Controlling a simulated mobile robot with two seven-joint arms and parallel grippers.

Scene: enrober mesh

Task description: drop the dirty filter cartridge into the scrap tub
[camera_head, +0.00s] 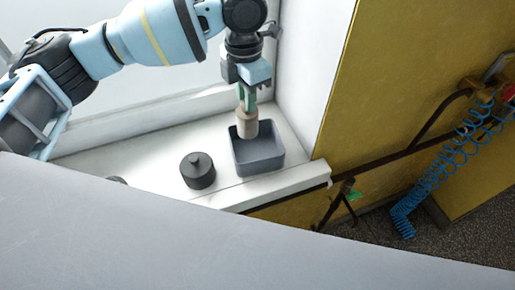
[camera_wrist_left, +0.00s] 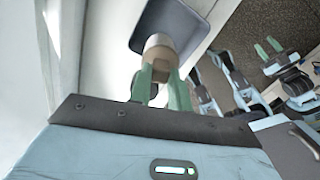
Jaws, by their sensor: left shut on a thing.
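The filter cartridge (camera_head: 247,123) is a small tan-beige cylinder, held upright. My left gripper (camera_head: 246,103) is shut on its upper part with green fingers. The scrap tub (camera_head: 262,164) is an open grey square bin on the white ledge. The cartridge's lower end shows over the tub's opening, near its back left; its exact height is hard to tell. In the left wrist view the cartridge (camera_wrist_left: 159,50) sits between the fingers, with the dark tub (camera_wrist_left: 176,22) beyond it. My right gripper (camera_wrist_left: 268,48) shows small in that view, its green fingers apart and empty.
A dark round lidded pot (camera_head: 197,172) stands on the ledge left of the tub. Another dark thing (camera_head: 116,180) is mostly hidden by the grey surface in front. A white wall rises behind and right of the tub. A yellow panel (camera_head: 385,80) and a blue coiled hose (camera_head: 440,165) are further right.

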